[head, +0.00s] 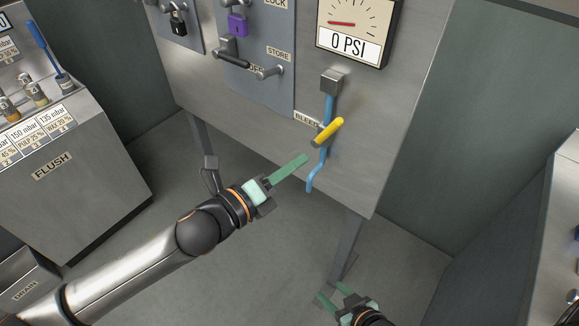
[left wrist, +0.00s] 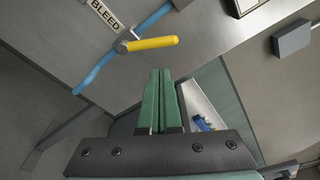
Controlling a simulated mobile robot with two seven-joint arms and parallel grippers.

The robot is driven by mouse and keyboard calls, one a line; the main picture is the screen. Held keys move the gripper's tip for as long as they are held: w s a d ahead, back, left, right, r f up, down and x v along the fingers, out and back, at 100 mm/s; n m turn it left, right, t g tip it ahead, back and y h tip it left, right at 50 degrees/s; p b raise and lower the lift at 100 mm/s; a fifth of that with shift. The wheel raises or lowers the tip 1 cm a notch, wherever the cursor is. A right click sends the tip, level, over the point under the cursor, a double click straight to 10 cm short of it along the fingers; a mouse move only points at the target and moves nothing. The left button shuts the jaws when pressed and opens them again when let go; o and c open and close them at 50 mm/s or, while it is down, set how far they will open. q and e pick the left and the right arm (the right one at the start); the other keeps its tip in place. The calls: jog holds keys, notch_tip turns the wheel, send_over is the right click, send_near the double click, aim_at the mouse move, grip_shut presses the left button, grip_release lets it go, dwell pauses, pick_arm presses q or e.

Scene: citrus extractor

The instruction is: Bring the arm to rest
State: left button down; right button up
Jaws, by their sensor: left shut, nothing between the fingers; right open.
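My left gripper (head: 304,160) is shut and empty in the head view, in front of the lower part of the grey panel. Its green fingers lie together in the left wrist view (left wrist: 161,72). The yellow bleed handle (head: 328,132) is just above and right of its fingertips, on the blue pipe (head: 325,155). In the left wrist view the yellow handle (left wrist: 152,43) is above the fingertips, with a visible gap to them. My right gripper (head: 333,296) is open and empty at the bottom of the head view, low over the floor.
The grey panel (head: 270,125) carries a gauge (head: 354,28) reading 0 PSI, a purple padlock (head: 237,23), a black padlock (head: 178,24) and a lever (head: 232,52). The FLUSH cabinet (head: 75,180) stands at left. The floor (head: 250,270) between is clear. A panel leg (head: 345,250) stands near my right gripper.

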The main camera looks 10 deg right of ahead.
pick_arm(q)
jog(key=shift+s+a, duration=0.35)
jog(key=shift+a, duration=0.2)
jog(key=s+a+f+n+t+y, duration=0.15)
jog(key=a+f+n+y, duration=0.25)
jog(key=a+f+n, duration=0.5)
jog(key=s+a+f+n+t+y, duration=0.1)
jog(key=a+f+n+t+y, duration=0.15)
jog(key=f+n, duration=0.75)
jog(key=s+a+f+n+g+y, duration=0.1)
jog(key=s+a+f+n+y, duration=0.2)
jog(key=s+a+f+n, duration=0.2)
jog(key=s+a+f+n+g+y, duration=0.2)
jog(key=s+a+f+n, duration=0.3)
jog(key=s+a+n, duration=0.3)
jog(key=shift+s+a+n+y, duration=0.3)
jog(key=shift+a+n+y, duration=0.15)
jog(key=shift+a+n, duration=0.7)
